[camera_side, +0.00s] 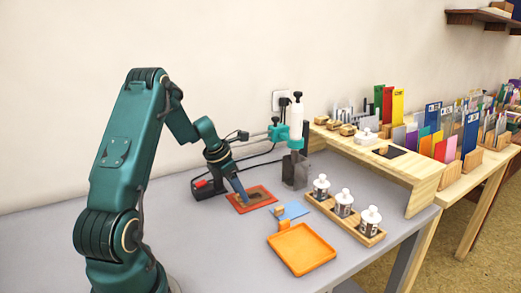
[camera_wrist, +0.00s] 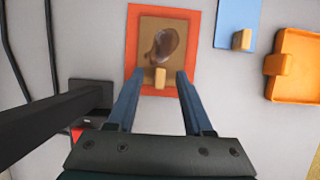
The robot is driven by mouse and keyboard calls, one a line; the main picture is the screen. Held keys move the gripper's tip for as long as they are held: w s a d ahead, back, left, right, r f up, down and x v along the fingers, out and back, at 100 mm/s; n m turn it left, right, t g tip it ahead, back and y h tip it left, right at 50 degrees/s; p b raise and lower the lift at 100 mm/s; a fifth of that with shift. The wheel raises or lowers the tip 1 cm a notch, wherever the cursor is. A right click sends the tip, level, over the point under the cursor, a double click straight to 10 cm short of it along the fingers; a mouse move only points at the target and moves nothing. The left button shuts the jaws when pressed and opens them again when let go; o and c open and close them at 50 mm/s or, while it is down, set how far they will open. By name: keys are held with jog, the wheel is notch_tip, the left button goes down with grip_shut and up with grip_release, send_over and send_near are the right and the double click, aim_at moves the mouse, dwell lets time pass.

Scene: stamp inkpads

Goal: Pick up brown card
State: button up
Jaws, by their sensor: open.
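The brown card (camera_wrist: 181,48) lies on an orange-red mat (camera_wrist: 132,40) on the grey table; a dark glossy blotch covers part of its middle. A small tan wooden block (camera_wrist: 160,77) stands at the card's near edge. My gripper (camera_wrist: 160,76) is open, with its two blue fingers apart, one on each side of the block, and nothing held. In the side view my gripper (camera_side: 243,197) points down over the mat (camera_side: 267,190) and hides part of the brown card (camera_side: 257,195). I cannot tell whether the fingertips touch the card.
A blue card (camera_side: 296,209) with a wooden block lies to the right, and an orange tray (camera_side: 303,263) beyond it. White bottles stand in a wooden holder (camera_side: 378,237). A dispenser stand (camera_side: 297,170) and black cables are behind. The front of the table is clear.

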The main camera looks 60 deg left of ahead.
jog(key=shift+f, duration=0.15)
grip_shut()
